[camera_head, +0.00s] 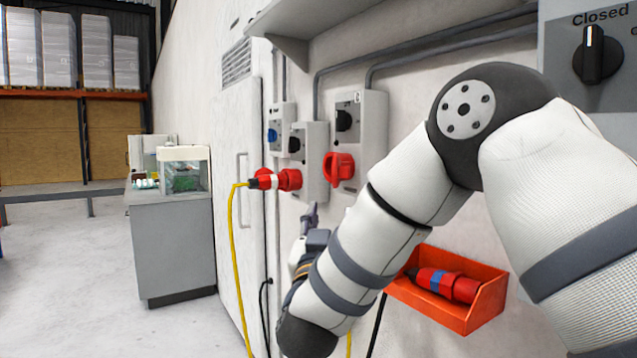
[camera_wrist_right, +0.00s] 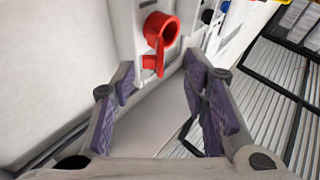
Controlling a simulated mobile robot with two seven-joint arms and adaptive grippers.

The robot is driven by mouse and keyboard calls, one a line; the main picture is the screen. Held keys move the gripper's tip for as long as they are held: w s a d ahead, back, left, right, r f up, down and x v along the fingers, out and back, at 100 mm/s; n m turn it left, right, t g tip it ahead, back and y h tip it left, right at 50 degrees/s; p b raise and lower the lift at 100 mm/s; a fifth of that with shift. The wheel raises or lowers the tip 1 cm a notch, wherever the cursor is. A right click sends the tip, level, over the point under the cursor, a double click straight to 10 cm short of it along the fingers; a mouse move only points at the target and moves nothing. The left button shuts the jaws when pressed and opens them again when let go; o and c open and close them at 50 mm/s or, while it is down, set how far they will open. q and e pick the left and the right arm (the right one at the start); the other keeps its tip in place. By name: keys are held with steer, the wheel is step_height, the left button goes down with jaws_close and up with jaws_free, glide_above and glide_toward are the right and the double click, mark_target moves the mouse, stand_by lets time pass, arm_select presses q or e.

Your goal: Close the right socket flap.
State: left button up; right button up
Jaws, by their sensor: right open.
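The right socket box (camera_head: 373,125) is a grey box on the wall with a black switch on its upper part. Its red socket (camera_head: 344,168) sits low on the box, with the red flap (camera_head: 328,165) standing out at its left. In the right wrist view the red socket (camera_wrist_right: 169,29) shows as an open ring, and a red flap piece (camera_wrist_right: 152,64) sticks out beside it. My right gripper (camera_head: 312,214) is below and left of the socket, apart from it. In the wrist view its purple-padded fingers (camera_wrist_right: 160,84) are spread, with nothing between them. My left gripper is out of view.
A neighbouring socket box (camera_head: 312,150) holds a red plug (camera_head: 288,179) with a yellow cable (camera_head: 232,240). A grey cabinet (camera_head: 178,245) stands at the left; open floor lies beyond.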

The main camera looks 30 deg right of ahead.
steer(key=m+h, duration=0.2)
glide_toward(343, 169)
steer(key=shift+n, duration=0.3)
steer(key=x, duration=1)
steer(key=shift+w+d+r, duration=0.2)
steer(key=shift+d+r, duration=0.05)
steer(key=shift+d, duration=0.05)
jaws_close()
